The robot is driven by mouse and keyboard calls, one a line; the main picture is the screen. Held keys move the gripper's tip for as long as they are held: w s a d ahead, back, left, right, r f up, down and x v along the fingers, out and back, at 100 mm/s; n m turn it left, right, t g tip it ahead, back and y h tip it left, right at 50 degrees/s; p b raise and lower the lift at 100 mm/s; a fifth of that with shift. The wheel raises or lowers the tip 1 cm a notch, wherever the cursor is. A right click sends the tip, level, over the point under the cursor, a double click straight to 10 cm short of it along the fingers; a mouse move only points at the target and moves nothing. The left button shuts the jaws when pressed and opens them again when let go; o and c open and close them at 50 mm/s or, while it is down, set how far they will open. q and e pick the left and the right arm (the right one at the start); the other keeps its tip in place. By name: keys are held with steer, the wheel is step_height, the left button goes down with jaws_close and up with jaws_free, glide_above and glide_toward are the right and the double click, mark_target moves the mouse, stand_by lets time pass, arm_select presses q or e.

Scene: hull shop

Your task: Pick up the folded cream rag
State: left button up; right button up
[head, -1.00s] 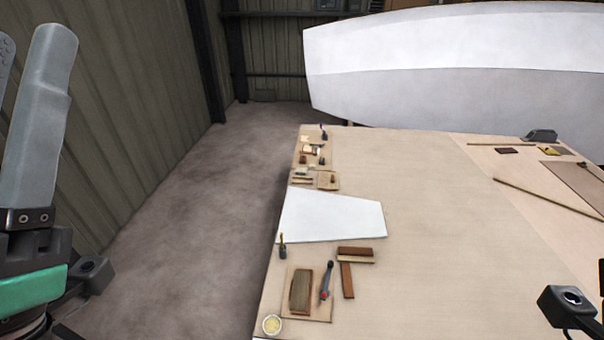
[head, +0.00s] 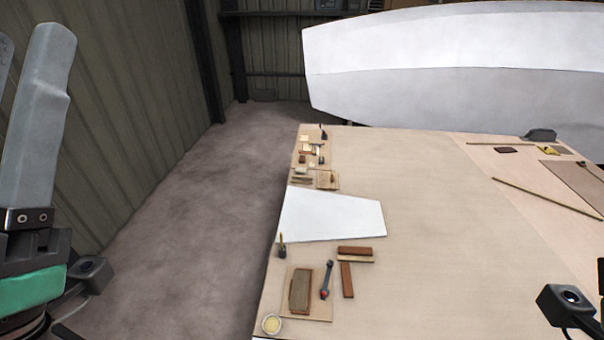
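I cannot make out a folded cream rag for certain in the head view. Small pale items (head: 303,170) lie among other small things near the table's left edge, too small to tell apart. My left gripper (head: 22,125) is at the far left, raised over the floor and away from the table. Its grey fingers show, one cut off by the picture's edge, with a gap between them and nothing held. Of my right arm only a small part shows at the lower right edge; its fingers are out of view.
A white hull (head: 450,60) stands behind. The table's middle is clear.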

arm_select(q)
steer(key=o, duration=0.5)
